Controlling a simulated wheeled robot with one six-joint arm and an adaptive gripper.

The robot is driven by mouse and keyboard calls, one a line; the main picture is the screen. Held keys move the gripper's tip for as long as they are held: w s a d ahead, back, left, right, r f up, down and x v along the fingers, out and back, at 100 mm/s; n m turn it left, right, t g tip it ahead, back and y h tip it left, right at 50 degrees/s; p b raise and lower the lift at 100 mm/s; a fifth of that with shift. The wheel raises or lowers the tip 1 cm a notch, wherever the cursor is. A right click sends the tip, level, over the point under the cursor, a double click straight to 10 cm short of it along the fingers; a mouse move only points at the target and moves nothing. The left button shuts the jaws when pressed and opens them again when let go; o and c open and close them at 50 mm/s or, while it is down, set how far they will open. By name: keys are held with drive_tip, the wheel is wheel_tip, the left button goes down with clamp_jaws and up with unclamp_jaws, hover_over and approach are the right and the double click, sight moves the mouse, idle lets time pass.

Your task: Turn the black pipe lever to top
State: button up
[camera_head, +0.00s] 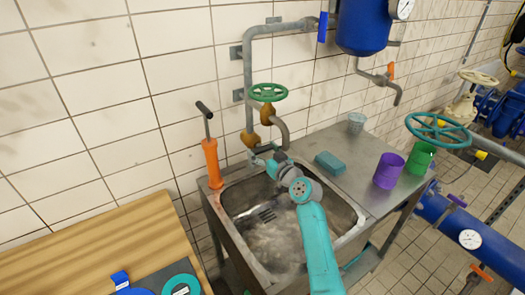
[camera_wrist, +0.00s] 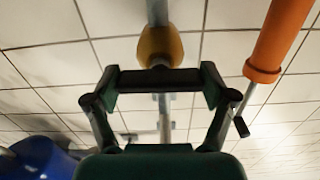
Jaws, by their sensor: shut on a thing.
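My gripper (camera_head: 270,158) is at the grey wall pipe behind the sink, just below the brass-coloured fittings. In the wrist view my gripper (camera_wrist: 160,90) has its two fingers apart, with a black bar (camera_wrist: 158,80) spanning between them. This bar appears to be the black pipe lever, and my gripper is shut on it. A brass-coloured fitting (camera_wrist: 160,45) on the pipe is right beside the bar. In the head view my gripper and wrist largely hide the lever, so its exact angle cannot be told.
A green handwheel (camera_head: 268,92) sits above my gripper. An orange hand pump (camera_head: 211,163) stands to the left. The metal sink (camera_head: 230,205) lies below my arm. A teal sponge (camera_head: 330,163), purple cup (camera_head: 389,171) and green cup (camera_head: 420,159) are on the counter to the right.

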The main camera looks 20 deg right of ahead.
drive_tip(key=shift+n, duration=0.3)
drive_tip(key=o, duration=1)
drive_tip(key=v, duration=1.2)
drive_tip(key=shift+s, duration=0.1)
